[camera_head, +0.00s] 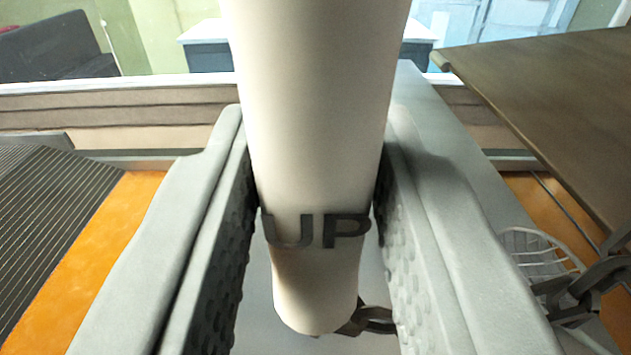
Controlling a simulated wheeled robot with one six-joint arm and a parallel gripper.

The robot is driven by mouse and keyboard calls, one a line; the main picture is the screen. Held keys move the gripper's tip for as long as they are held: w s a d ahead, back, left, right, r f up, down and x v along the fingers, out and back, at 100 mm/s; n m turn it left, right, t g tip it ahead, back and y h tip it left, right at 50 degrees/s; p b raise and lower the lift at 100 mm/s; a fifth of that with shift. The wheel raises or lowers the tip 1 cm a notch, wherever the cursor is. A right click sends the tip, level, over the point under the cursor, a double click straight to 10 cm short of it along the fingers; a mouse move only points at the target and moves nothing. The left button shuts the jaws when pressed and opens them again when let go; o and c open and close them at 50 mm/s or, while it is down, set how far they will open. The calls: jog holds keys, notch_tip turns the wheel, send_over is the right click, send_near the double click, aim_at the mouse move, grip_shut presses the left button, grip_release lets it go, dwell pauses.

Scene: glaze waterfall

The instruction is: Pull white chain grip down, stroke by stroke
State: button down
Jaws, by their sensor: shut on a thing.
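The white chain grip (315,120) is a smooth white cylinder marked "UP" in dark letters near its rounded lower end. A dark chain link (372,319) shows just behind the grip's lower end. The top of the grip is out of view.
A brown wooden panel or tabletop (560,100) reaches in at the right. Dark chain links (590,290) and a pale wire basket-like thing (538,252) lie below it. A dark ribbed surface (55,220) is at the left, beside orange floor (95,255).

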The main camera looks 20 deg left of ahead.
dwell(0.4)
notch_tip(320, 180, up, 17)
dwell(0.8)
dwell(0.3)
jog(key=shift+w+f, duration=0.1)
jog(key=shift+f, duration=8.6)
jog(key=shift+r, duration=0.1)
notch_tip(320, 180, up, 17)
